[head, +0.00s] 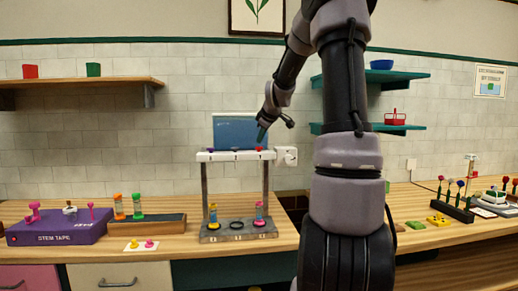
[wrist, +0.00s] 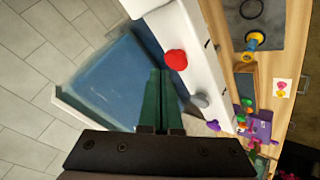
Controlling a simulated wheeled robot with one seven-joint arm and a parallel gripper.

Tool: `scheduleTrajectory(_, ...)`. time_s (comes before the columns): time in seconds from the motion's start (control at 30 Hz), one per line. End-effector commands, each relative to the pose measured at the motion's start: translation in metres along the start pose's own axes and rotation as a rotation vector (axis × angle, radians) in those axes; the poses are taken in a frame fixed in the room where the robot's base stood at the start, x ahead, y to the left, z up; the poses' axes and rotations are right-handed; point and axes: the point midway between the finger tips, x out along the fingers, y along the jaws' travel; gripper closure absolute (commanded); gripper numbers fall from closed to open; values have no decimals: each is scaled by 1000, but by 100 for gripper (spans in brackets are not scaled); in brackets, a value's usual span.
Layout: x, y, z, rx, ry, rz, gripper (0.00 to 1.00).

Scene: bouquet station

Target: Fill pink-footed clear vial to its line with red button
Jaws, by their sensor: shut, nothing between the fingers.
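The pink-footed clear vial (head: 259,213) stands upright on the grey base of the dispenser, at its right place, with pink also at its top. Its line and fill level are too small to tell; it is outside the wrist view. The red button (head: 260,148) is on top of the white dispenser bar at the right; it also shows in the wrist view (wrist: 176,60). My gripper (head: 260,139) is shut and empty, just above the bar by the red button. In the wrist view its green fingertips (wrist: 160,72) appear beside the button, with contact unclear.
A blue tank (head: 234,131) stands behind the white bar (head: 225,156). A grey button (wrist: 201,100) and a purple button (wrist: 213,126) share the bar. A yellow-footed vial (head: 213,214) stands at the base's left. A purple stem tape box (head: 58,231) is farther left.

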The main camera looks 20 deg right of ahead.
Motion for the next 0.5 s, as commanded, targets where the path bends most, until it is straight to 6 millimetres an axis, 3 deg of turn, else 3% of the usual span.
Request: scheduleTrajectory(0.5,6,-4,4,0,0,-1,100)
